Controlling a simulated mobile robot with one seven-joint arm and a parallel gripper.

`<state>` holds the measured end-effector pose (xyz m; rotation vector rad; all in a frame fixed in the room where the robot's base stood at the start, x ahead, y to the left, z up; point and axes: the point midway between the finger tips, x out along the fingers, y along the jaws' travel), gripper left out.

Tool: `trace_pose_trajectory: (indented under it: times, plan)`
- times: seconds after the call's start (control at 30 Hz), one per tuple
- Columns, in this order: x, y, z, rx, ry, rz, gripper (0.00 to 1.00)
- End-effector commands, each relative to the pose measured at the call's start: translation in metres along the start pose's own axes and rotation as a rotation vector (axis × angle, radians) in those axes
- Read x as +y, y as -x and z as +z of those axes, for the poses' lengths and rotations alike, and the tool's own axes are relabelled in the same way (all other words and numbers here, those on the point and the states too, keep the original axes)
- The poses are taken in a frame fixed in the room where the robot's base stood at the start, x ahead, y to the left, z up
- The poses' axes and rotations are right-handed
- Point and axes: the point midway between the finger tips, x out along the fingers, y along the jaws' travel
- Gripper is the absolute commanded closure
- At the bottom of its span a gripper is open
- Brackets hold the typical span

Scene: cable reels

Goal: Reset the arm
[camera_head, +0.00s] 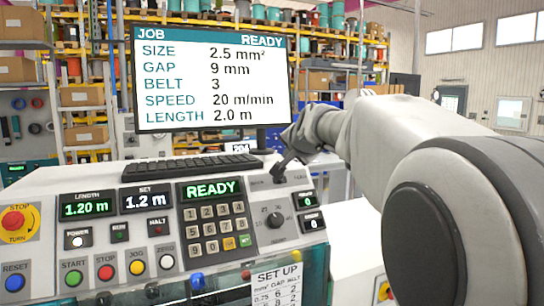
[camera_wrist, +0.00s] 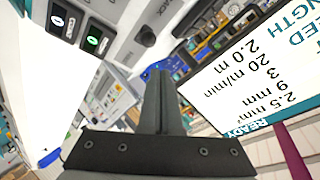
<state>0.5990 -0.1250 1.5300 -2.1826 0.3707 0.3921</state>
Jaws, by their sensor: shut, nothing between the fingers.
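My arm reaches in from the right in the head view, over the right side of the machine's control panel (camera_head: 152,262). My gripper (camera_head: 283,166) is small and dark there, angled down by the panel's upper right edge. In the wrist view my gripper (camera_wrist: 158,75) shows its fingers together with nothing between them. Whether the fingertips touch the panel cannot be told.
A monitor (camera_head: 212,78) stands behind the panel, showing LENGTH 2.0 m; it is close on the right in the wrist view (camera_wrist: 262,75). A keyboard (camera_head: 190,167) lies before it. A selector knob (camera_head: 275,220) and a red stop button (camera_head: 17,220) are on the panel. Reel shelves stand behind.

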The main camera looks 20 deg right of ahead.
Motion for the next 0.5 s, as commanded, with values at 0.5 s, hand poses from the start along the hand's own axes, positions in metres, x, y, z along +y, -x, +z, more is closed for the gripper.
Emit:
trace_pose_trajectory:
  times: [0.5]
  plan:
    - [0.004, 0.012, 0.015, -0.028, 0.032, 0.01, 1.0]
